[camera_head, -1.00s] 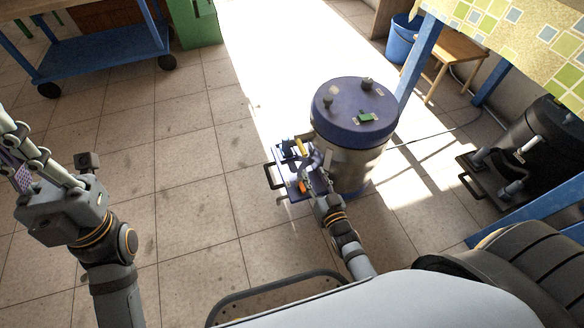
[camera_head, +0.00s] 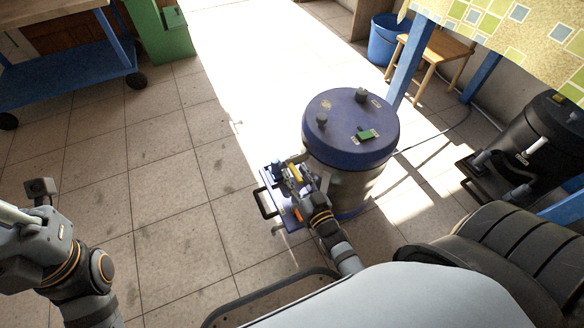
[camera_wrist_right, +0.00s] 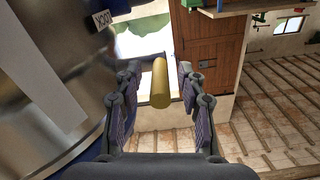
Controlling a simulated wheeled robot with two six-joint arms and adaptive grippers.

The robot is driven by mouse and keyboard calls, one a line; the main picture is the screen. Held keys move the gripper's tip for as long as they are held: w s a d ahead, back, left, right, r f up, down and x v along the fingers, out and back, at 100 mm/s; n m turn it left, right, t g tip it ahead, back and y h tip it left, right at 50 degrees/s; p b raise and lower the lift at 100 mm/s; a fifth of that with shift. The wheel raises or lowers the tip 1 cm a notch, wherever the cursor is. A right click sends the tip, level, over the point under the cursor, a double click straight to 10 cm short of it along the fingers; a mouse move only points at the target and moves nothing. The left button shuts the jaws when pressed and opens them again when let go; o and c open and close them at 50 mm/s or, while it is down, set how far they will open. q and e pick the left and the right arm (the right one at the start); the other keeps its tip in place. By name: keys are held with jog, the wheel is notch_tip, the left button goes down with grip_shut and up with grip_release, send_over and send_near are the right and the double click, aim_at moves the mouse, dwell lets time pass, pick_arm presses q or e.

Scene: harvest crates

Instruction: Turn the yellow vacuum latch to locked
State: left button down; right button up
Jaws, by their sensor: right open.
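The vacuum (camera_head: 350,150) is a metal drum with a blue lid, standing on a blue base plate. The yellow latch (camera_head: 295,174) is a short bar at the drum's left side; in the right wrist view it is a yellow cylinder (camera_wrist_right: 160,84). My right gripper (camera_wrist_right: 158,90) is open, its two fingers on either side of the yellow cylinder with gaps showing. In the head view my right gripper (camera_head: 298,178) is at the latch and partly covers its mount. My left gripper (camera_head: 25,240) is at the left edge, with its fingertips out of frame.
A second, dark vacuum (camera_head: 540,135) stands at right beside a blue table leg (camera_head: 412,62). A blue bucket (camera_head: 388,42) and wooden stool (camera_head: 435,48) are behind. A blue cart (camera_head: 75,82) is at upper left. The tiled floor left of the vacuum is clear.

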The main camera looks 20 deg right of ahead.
jog(key=shift+c, duration=0.3)
grip_shut()
jog(key=shift+r, duration=0.1)
